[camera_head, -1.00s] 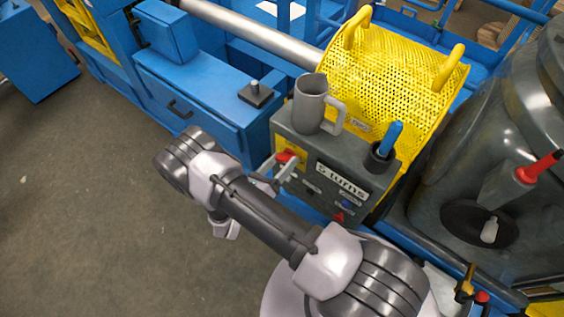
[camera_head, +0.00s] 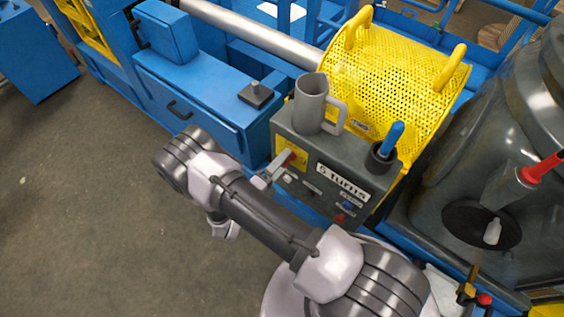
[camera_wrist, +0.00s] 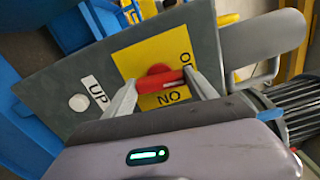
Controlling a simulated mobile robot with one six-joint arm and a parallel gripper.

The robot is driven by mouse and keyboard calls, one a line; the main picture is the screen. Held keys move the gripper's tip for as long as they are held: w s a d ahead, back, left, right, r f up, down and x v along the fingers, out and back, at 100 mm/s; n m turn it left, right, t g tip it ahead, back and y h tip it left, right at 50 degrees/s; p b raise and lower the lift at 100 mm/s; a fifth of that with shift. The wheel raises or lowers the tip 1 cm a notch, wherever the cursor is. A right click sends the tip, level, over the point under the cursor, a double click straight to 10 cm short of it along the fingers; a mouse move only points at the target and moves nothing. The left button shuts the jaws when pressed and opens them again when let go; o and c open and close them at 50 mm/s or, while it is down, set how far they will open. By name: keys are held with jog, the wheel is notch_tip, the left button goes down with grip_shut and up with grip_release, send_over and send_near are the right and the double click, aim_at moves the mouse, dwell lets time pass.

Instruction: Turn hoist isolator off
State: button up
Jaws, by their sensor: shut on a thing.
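The isolator is a red handle on a yellow plate (camera_head: 294,148) at the left end of the grey control box (camera_head: 310,178). In the wrist view the red handle (camera_wrist: 162,80) lies across the yellow plate (camera_wrist: 130,62). Lettering reading like an upside-down "ON" is beside it; other letters are partly covered. My gripper (camera_wrist: 160,85) has its two fingers closed on the red handle, one at each end of the visible part. In the head view my gripper (camera_head: 279,168) reaches the handle from the lower left, and the handle looks tilted.
A grey mug (camera_head: 309,104) stands on top of the box, near a dark cup (camera_head: 380,157) with a blue handle (camera_head: 394,134). A yellow mesh guard (camera_head: 385,80) is behind. A large grey drum (camera_head: 460,160) stands at right. Floor at left is clear.

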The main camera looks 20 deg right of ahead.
jog(key=shift+n, duration=0.6)
jog(key=o, duration=1.4)
jog(key=shift+c, duration=0.2)
jog(key=p+v, duration=0.2)
jog(key=v, duration=1.5)
jog(key=shift+s+a+p, duration=0.15)
jog(key=shift+a+p, duration=0.05)
jog(key=shift+p, duration=0.2)
